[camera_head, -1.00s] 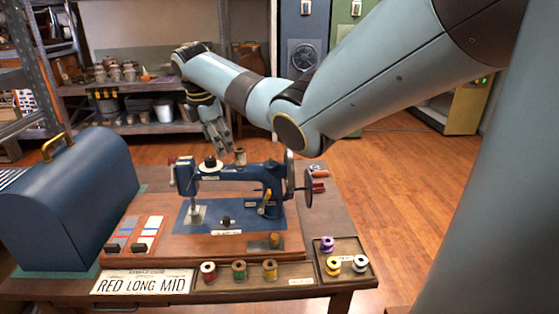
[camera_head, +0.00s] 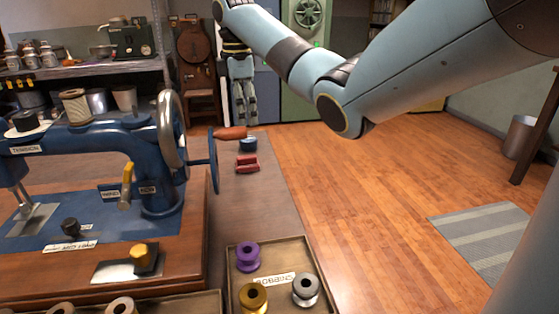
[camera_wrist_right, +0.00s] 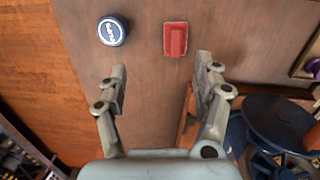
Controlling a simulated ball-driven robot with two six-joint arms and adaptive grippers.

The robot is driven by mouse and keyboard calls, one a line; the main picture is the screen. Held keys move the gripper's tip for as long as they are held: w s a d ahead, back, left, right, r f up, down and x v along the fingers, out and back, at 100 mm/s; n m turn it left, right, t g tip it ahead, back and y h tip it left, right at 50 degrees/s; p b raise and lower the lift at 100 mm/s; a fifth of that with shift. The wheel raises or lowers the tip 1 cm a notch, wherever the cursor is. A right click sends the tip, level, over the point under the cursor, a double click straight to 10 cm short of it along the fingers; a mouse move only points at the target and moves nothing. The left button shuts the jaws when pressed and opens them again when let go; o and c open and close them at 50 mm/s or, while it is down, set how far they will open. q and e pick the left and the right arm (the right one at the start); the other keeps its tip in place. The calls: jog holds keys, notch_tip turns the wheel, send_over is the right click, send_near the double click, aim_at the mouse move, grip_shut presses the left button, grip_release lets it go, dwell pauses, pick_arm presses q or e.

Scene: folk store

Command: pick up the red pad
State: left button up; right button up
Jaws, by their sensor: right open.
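The red pad (camera_head: 247,164) lies on the table to the right of the sewing machine's hand wheel in the head view. In the right wrist view the red pad (camera_wrist_right: 175,39) lies flat on the wood, beyond the fingertips and nearer the right finger. My left gripper is in neither view now.
A round blue tin (camera_head: 249,144) lies beside the pad; it also shows in the right wrist view (camera_wrist_right: 112,31). The blue sewing machine (camera_head: 110,150) stands close by, its crank handle (camera_head: 230,133) reaching toward the pad. A spool tray (camera_head: 235,290) sits at the table's front.

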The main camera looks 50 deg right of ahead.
aim_at(247, 157)
jog(key=shift+s+a+f+y, duration=0.3)
jog(key=shift+a+f+y, duration=0.2)
jog(key=shift+a+f, duration=0.3)
notch_tip(247, 157, down, 6)
jog(key=shift+s+d+r+b, duration=0.1)
jog(key=shift+b, duration=0.85)
jog(key=f, duration=0.1)
jog(key=f+b, duration=0.1)
jog(key=f, duration=0.2)
jog(key=shift+s+f+b, duration=0.25)
jog(key=shift+b, duration=0.1)
jog(key=shift+f, duration=0.2)
jog(key=shift+r, duration=0.1)
jog(key=c, duration=1.1)
